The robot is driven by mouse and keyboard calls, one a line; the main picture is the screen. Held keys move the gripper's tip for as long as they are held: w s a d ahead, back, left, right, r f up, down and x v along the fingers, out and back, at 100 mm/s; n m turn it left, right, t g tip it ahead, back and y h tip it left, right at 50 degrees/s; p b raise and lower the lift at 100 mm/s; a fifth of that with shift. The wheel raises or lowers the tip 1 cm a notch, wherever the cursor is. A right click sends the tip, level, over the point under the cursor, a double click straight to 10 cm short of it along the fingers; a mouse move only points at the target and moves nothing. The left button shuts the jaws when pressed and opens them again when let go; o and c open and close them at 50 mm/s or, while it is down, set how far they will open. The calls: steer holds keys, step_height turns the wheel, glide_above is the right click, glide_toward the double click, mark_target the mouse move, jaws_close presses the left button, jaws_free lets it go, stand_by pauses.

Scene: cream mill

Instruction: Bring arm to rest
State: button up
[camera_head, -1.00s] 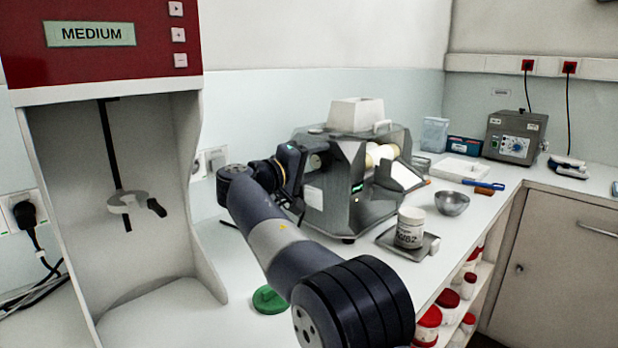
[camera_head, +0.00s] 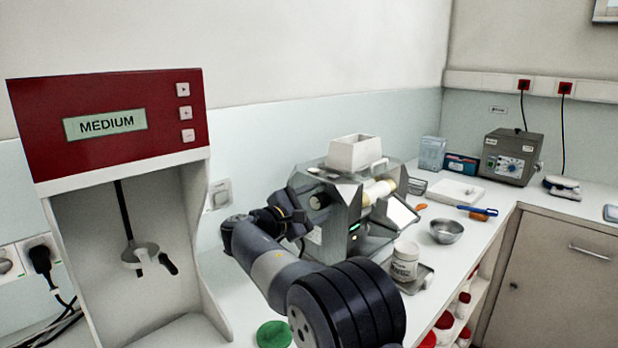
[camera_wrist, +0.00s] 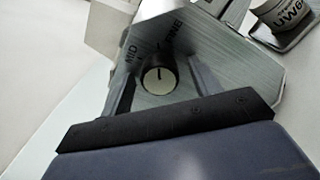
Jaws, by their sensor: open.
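My gripper (camera_wrist: 162,78) is open, with its fingers apart on either side of a round dark knob (camera_wrist: 159,79) with a pale face. The knob is on the metal side panel of the mill (camera_wrist: 240,62), where the letters "MID" show. I cannot tell whether the fingers touch the knob. In the head view my arm reaches from the bottom to the left side of the three-roller mill (camera_head: 345,212). The fingertips are hard to make out there, as they are small and dark against the mill.
A red-topped mixer (camera_head: 105,125) reading "MEDIUM" stands at left. A green lid (camera_head: 273,335) lies near my arm. A white jar (camera_head: 405,262) stands on a metal plate in front of the mill. A metal bowl (camera_head: 446,231), spatulas and a grey device (camera_head: 511,156) are further right.

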steer(key=n+p, duration=0.6)
steer(key=shift+r, duration=0.25)
steer(key=n+p, duration=0.2)
steer(key=shift+n, duration=0.3)
steer(key=shift+f+n+p, duration=0.25)
steer(key=shift+n+p, duration=0.45)
steer(key=shift+d, duration=0.1)
